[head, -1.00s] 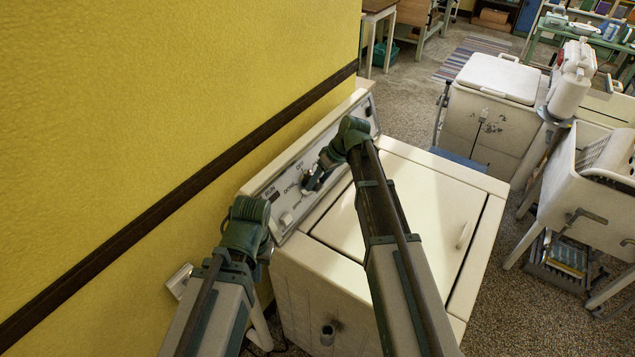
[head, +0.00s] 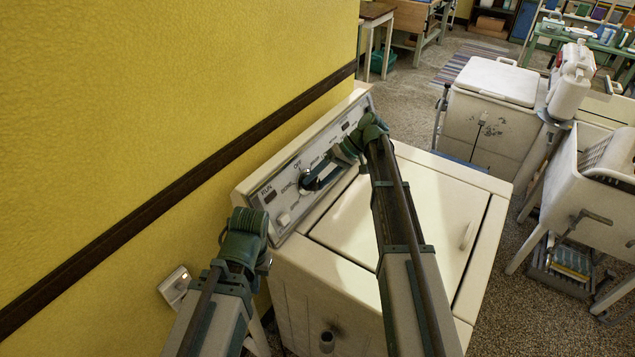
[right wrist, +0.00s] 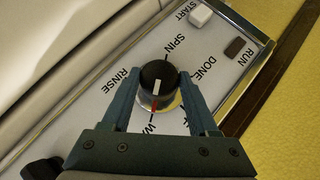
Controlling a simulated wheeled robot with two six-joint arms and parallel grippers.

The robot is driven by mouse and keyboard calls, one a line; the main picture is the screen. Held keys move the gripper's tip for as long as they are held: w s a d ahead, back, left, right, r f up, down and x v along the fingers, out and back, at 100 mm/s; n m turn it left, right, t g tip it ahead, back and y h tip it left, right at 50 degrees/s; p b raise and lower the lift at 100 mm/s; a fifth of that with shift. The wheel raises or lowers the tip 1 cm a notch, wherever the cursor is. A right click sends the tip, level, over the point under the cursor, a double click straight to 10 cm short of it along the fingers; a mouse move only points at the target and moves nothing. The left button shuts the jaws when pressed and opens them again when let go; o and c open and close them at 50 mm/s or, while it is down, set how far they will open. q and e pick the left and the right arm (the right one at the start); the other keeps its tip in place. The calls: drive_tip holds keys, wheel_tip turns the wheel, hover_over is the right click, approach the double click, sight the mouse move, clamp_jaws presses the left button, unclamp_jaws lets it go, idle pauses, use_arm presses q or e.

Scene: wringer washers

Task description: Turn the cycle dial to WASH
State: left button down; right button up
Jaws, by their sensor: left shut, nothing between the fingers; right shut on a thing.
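The cycle dial (head: 307,183) is a black round knob on the washer's slanted control panel (head: 290,202). In the right wrist view the dial (right wrist: 157,80) has a white pointer line, in line with a red mark below it, directed towards a partly covered label starting with W. SPIN, DONE and RINSE labels stand around it. My right gripper (head: 318,178) is shut on the dial, one finger on each side; it also shows in the right wrist view (right wrist: 158,78). My left gripper (head: 247,242) is shut and empty near the panel's near end; its fingertips are hard to make out.
The washer's flat lid (head: 420,215) lies under my right arm. A yellow wall (head: 150,100) with a dark rail runs close behind the panel. A START button (right wrist: 200,15) sits beyond SPIN. Other white washers (head: 490,110) stand to the right across the floor.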

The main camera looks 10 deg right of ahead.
idle(0.4)
drive_tip(key=o, duration=1.4)
drive_tip(key=shift+c, duration=0.2)
drive_tip(key=shift+d+r+p, duration=0.2)
drive_tip(key=shift+r+p, duration=0.1)
drive_tip(key=shift+p, duration=0.05)
drive_tip(key=p+v, duration=0.9)
drive_tip(key=v, duration=0.4)
drive_tip(key=shift+d, duration=0.2)
drive_tip(key=shift+a+f, duration=0.1)
